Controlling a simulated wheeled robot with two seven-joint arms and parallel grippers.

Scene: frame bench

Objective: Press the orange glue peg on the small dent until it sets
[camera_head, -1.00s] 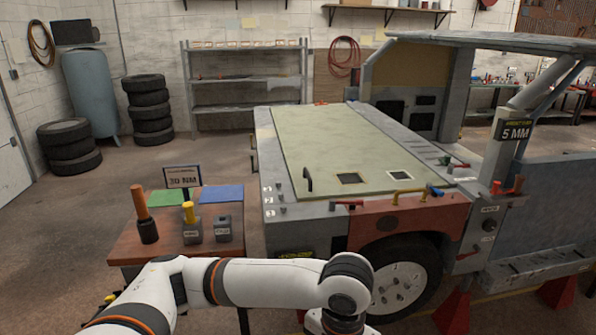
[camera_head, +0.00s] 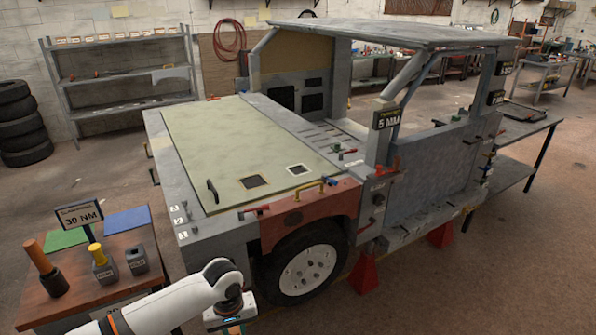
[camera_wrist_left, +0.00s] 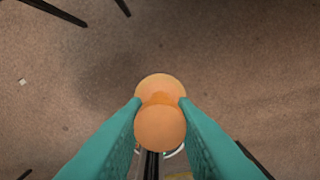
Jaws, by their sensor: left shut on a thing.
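My left gripper (camera_wrist_left: 160,118) has teal fingers closed on the orange glue peg (camera_wrist_left: 160,128), which shows two rounded orange ends with a narrower waist. Brown floor lies beyond it in the wrist view. In the head view my left arm comes in at the bottom, below the front wheel, and its wrist is near the lower edge; its fingertips and the peg are not clear there. My right gripper is not in view.
A bench (camera_head: 95,285) at the left holds an orange-handled tool (camera_head: 40,262), a yellow-topped peg in a block (camera_head: 103,266) and a grey block (camera_head: 137,262). The front wheel (camera_head: 305,270) and red stands (camera_head: 365,275) are under the vehicle.

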